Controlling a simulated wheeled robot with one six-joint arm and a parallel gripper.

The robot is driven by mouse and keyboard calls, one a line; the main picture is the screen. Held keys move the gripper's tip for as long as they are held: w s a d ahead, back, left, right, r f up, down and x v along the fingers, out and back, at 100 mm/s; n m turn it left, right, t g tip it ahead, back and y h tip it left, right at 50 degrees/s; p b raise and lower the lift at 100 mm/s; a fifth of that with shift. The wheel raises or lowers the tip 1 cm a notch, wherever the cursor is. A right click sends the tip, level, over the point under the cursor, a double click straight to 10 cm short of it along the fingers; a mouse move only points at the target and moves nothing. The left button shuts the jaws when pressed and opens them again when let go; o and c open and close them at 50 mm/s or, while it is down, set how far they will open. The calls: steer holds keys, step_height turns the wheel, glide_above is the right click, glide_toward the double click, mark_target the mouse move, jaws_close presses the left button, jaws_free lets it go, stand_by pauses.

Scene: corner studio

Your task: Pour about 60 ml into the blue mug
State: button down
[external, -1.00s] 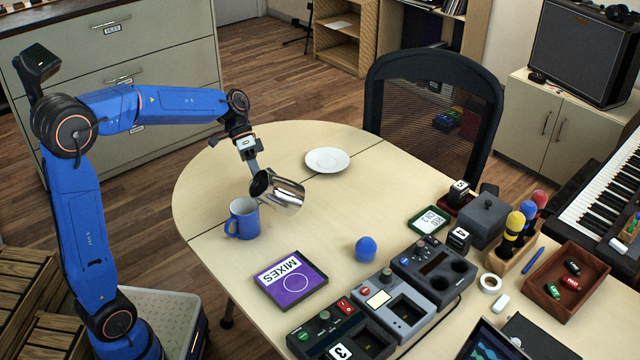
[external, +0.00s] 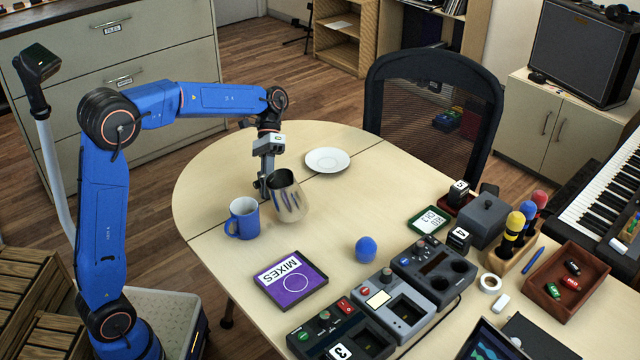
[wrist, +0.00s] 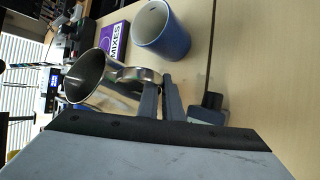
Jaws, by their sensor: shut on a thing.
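The blue mug (external: 243,219) stands upright on the table, its handle to the left in the external view. It also shows in the wrist view (wrist: 166,40), where its inside looks pale and I see no level in it. My gripper (external: 264,187) is shut on the handle of a shiny metal pitcher (external: 288,203), just right of the mug and apart from it. The pitcher is close to upright, tilted slightly, near the tabletop; I cannot tell whether it touches. In the wrist view the fingers (wrist: 161,95) close on the handle beside the pitcher (wrist: 92,82). Its contents are hidden.
A white plate (external: 327,160) lies behind the pitcher. A purple MIXES case (external: 290,281) lies in front of the mug, and a blue ball (external: 366,249) sits to the right. The table (external: 205,190) is clear left of the mug.

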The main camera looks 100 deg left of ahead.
steer(key=shift+w+a+n+g+h+b, duration=0.15)
steer(key=shift+w+n+g+h+b, duration=0.3)
steer(key=shift+n+g+h, duration=0.35)
steer(key=shift+r, duration=0.1)
